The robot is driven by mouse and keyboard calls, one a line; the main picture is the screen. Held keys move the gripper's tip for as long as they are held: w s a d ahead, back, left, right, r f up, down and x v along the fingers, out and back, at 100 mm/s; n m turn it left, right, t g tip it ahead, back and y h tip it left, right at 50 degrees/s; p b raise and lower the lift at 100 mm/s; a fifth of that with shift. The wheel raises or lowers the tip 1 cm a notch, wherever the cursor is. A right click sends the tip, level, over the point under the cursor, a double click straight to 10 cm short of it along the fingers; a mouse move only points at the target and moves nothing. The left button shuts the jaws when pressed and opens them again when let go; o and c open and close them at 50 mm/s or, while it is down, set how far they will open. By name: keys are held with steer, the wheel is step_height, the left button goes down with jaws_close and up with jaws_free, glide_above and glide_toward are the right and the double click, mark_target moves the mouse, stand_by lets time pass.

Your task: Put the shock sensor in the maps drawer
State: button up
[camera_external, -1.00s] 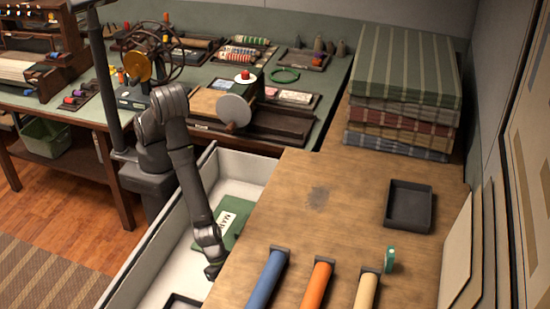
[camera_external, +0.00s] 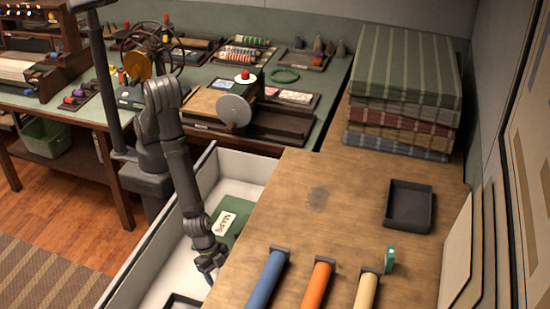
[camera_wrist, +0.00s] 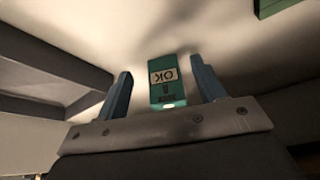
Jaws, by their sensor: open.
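In the external view my gripper (camera_external: 208,272) points down inside the white drawer, and the sensor cannot be made out there. The maps drawer (camera_external: 160,250) is pulled out, with a green "MAPS" card (camera_external: 240,213) lying inside, behind my gripper.
The wooden counter (camera_external: 300,210) borders the drawer on the right. Blue (camera_external: 268,279), orange (camera_external: 318,284) and cream (camera_external: 366,291) rolls lie at its front, beside a small teal object (camera_external: 390,259). A dark tray (camera_external: 388,225) and stacked striped cloths (camera_external: 405,65) stand farther right.

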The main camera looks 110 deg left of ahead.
steer(key=shift+s+a, duration=0.55)
steer(key=shift+s, duration=0.7)
steer(key=shift+s+a, duration=0.5)
steer(key=shift+s, duration=0.75)
steer(key=shift+s+a, duration=0.55)
steer(key=shift+s, duration=0.7)
steer(key=shift+w, duration=0.1)
steer(key=shift+w+d, duration=0.7)
steer(key=shift+w, duration=0.9)
steer(key=shift+w+d, duration=0.65)
steer(key=shift+w, duration=0.95)
steer(key=shift+w+d, duration=0.7)
steer(key=shift+w, duration=0.9)
steer(key=shift+w+d, duration=0.15)
steer(key=shift+w, duration=0.2)
steer(key=shift+w+d+f, duration=0.2)
steer(key=shift+w+f, duration=0.15)
steer(key=shift+w, duration=0.05)
